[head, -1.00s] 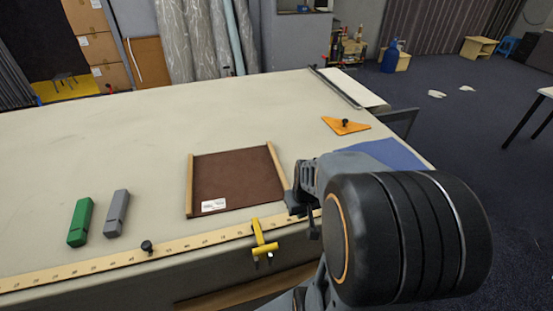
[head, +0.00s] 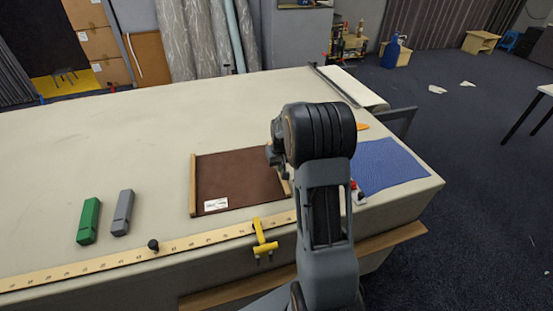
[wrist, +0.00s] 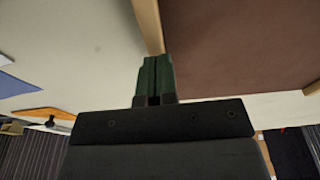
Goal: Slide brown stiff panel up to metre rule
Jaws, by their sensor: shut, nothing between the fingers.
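The brown stiff panel (head: 238,180) lies flat on the table with a wooden strip along its left and right edges and a white label near its front-left corner. The metre rule (head: 120,259) runs along the front table edge, and a strip of bare cloth separates it from the panel's front edge. My gripper (head: 272,158) is shut and empty at the panel's right side, toward its far end. In the wrist view, the shut fingers (wrist: 155,65) overlap the wooden strip (wrist: 148,25) beside the panel (wrist: 235,45); I cannot tell whether they touch. My arm hides part of the panel's right side.
A yellow clamp (head: 264,240) and a black knob (head: 153,245) sit on the rule. A green block (head: 88,221) and a grey block (head: 123,212) lie left of the panel. A blue cloth (head: 390,165) lies to the right. An orange triangle (wrist: 42,113) lies beyond. The far-left table is clear.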

